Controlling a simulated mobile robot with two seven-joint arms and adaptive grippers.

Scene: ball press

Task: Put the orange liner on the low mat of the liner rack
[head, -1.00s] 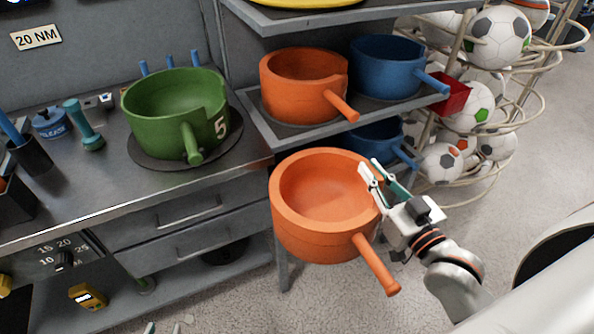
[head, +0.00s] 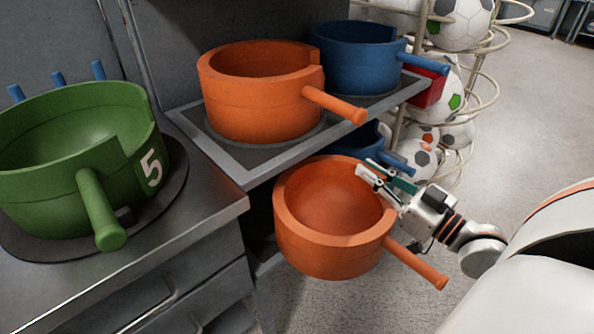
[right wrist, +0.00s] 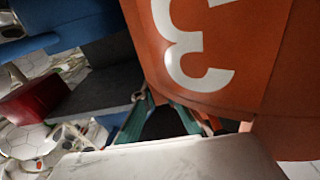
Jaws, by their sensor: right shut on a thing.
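My right gripper (head: 380,182) is shut on the rim of an orange liner (head: 325,250), a round pot with a long handle pointing to the lower right. The liner hangs nearly upright in front of the liner rack (head: 222,160), beside its lower level. In the right wrist view the liner's orange wall (right wrist: 265,60) carries a white 3, close to the fingers (right wrist: 168,118). The rack's low mat is hidden, mostly behind the held liner and the upper shelf. My left gripper is not in view.
Another orange liner (head: 255,95) and a blue liner (head: 350,65) stand on the upper shelf. A second blue liner (head: 355,148) shows partly below. A green liner (head: 40,200) marked 5 stands on the metal bench (head: 185,238). A ball rack (head: 480,90) stands behind; a red block (head: 427,90) is near the shelf.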

